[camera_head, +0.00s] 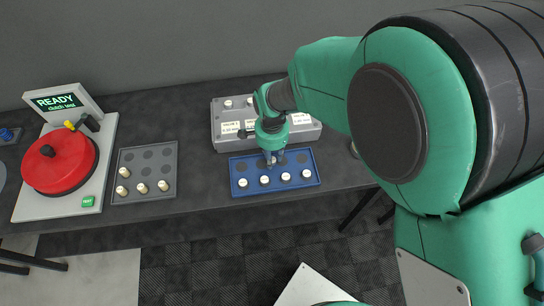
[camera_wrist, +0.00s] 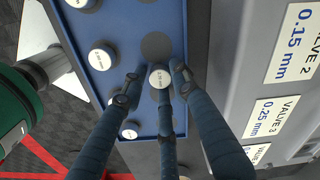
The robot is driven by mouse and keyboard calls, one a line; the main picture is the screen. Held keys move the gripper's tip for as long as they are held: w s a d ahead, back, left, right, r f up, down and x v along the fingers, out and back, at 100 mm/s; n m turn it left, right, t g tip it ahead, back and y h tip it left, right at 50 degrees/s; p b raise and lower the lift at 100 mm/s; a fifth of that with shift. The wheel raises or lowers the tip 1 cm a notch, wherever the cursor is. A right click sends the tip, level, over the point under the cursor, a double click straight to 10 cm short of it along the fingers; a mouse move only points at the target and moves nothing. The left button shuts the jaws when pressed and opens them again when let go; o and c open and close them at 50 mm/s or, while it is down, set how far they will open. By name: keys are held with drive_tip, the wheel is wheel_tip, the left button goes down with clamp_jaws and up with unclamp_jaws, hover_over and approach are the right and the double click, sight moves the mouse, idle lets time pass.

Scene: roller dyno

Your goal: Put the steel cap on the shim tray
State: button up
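A small round piece with a pale, printed top (camera_wrist: 160,77), which I take for the steel cap, sits between the fingertips of my gripper (camera_wrist: 158,76). The fingers close around it from several sides. In the head view my gripper (camera_head: 271,160) is over the back row of the blue shim tray (camera_head: 236,189). The tray also shows in the wrist view (camera_wrist: 122,50), with a dark round spot (camera_wrist: 156,46) beside the held piece. Several white-topped pieces stand in the tray's front row. I cannot tell whether the held piece touches the tray.
A grey block (camera_head: 222,133) with valve labels stands close behind the tray. A grey tray (camera_head: 128,164) with several cream pieces lies to the left. Further left is a tester with a red round top (camera_head: 60,160) and a READY screen (camera_head: 57,102). Bare table lies between the trays.

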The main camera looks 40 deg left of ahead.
drive_tip(key=shift+r, duration=0.1)
wheel_tip(320, 180, up, 12)
drive_tip(key=p, duration=0.2)
idle(0.7)
idle(0.6)
drive_tip(key=shift+r, duration=0.1)
